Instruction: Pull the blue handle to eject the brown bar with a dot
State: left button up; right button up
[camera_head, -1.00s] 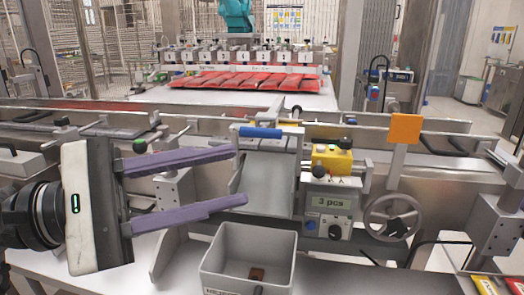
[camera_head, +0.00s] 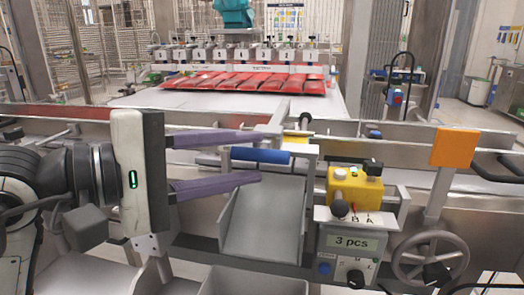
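The blue handle (camera_head: 260,155) is a short horizontal bar at the top of a grey sloping chute (camera_head: 264,218). My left gripper (camera_head: 271,157) comes in from the left with two long purple fingers. It is open. In the picture one finger lies above the handle and one below it, with gaps to both; I cannot tell the depth exactly. My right gripper is not in view. No brown bar with a dot shows. A grey bin (camera_head: 252,281) below the chute shows only its top part, and its inside is cut off.
A yellow control box (camera_head: 355,190) and a display reading "3 pcs" (camera_head: 352,243) stand right of the chute. A handwheel (camera_head: 430,262) and an orange plate (camera_head: 454,148) are further right. Conveyor rails run behind, with red packs (camera_head: 250,82) beyond.

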aim_at(253, 157)
pick_arm(q)
jog(key=shift+x, duration=1.8)
grip_shut()
